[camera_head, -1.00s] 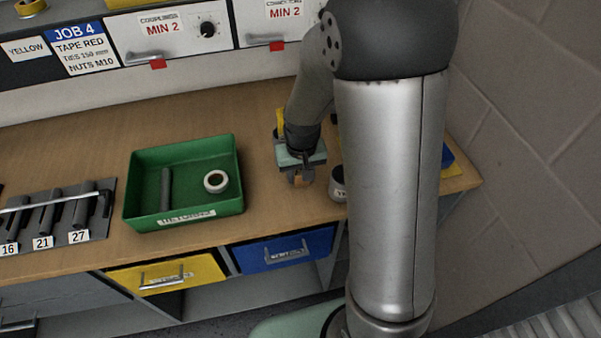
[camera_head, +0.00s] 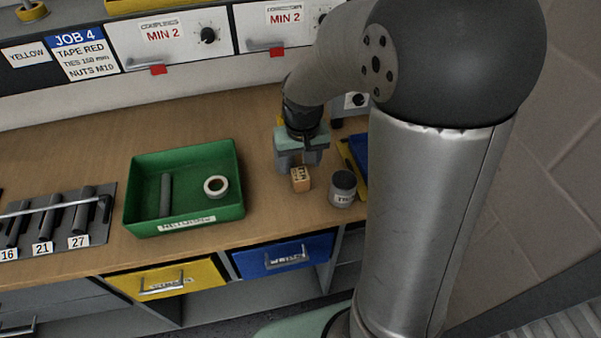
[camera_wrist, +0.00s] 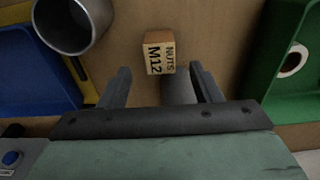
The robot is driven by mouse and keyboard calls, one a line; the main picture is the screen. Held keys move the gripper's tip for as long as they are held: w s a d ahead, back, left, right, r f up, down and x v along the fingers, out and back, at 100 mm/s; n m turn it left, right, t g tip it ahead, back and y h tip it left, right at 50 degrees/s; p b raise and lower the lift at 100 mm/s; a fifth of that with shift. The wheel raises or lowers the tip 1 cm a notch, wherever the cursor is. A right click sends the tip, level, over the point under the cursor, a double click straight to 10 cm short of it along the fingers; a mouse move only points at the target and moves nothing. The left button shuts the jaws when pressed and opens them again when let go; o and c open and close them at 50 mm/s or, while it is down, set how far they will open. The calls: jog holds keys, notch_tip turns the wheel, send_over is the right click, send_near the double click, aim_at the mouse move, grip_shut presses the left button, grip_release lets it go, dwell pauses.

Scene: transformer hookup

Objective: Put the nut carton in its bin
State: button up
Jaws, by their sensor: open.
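The nut carton (camera_head: 301,180) is a small tan box standing on the wooden bench, to the right of the green tray. In the wrist view the carton (camera_wrist: 158,52) shows a label reading "NUTS M12". My gripper (camera_head: 299,160) is open and empty, just behind the carton in the head view. In the wrist view the carton lies ahead of my gripper (camera_wrist: 161,82), between the lines of its fingers and apart from them. A grey shape (camera_wrist: 179,90) shows between the fingers; I cannot tell what it is. I cannot tell which container is the carton's bin.
A grey can (camera_head: 342,190) stands close right of the carton. The green tray (camera_head: 184,223) on the left holds a dark rod and a white tape roll. A blue bin (camera_wrist: 32,75) lies beyond the can. A job card (camera_head: 85,55) lists "NUTS M10". Labelled drawers line the bench front.

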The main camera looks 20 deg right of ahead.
aim_at(301, 177)
jog(key=r, duration=0.4)
jog(key=shift+s, duration=0.2)
jog(key=s+r, duration=0.1)
jog(key=s, duration=0.5)
jog(key=shift+s+d+r, duration=0.2)
jog(key=shift+s+r, duration=0.15)
jog(key=shift+r, duration=0.05)
jog(key=s, duration=1)
jog(key=shift+s+d+f, duration=0.15)
jog(key=shift+s+f, duration=0.2)
jog(key=shift+s, duration=0.05)
jog(key=shift+c, duration=1.2)
jog(key=shift+w, duration=0.1)
